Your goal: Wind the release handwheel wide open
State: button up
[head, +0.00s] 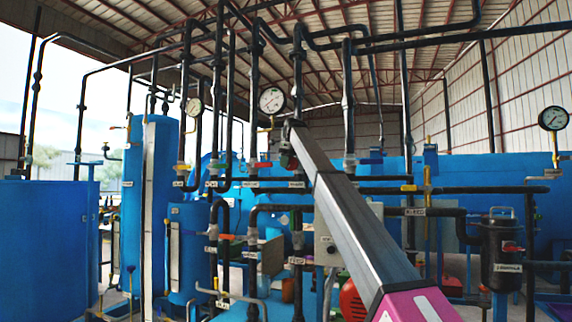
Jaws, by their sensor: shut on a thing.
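My arm reaches from the lower right up to the pipework at the picture's middle. My gripper (289,136) is at its far end, small and dark, against the pipes just below a large pressure gauge. It is shut on the release handwheel (288,160), of which only a small dark part shows at the arm's tip. The fingers and most of the wheel are hidden or too small to make out. How far the wheel is turned cannot be seen.
The round white gauge (271,101) sits just left of the arm's tip. Black vertical pipes (348,100) stand close on both sides. A grey box (325,243) is below the arm. Blue tanks (38,235) stand at left, and a black canister (501,250) at right.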

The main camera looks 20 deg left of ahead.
dwell(0.4)
jog(key=o, duration=0.9)
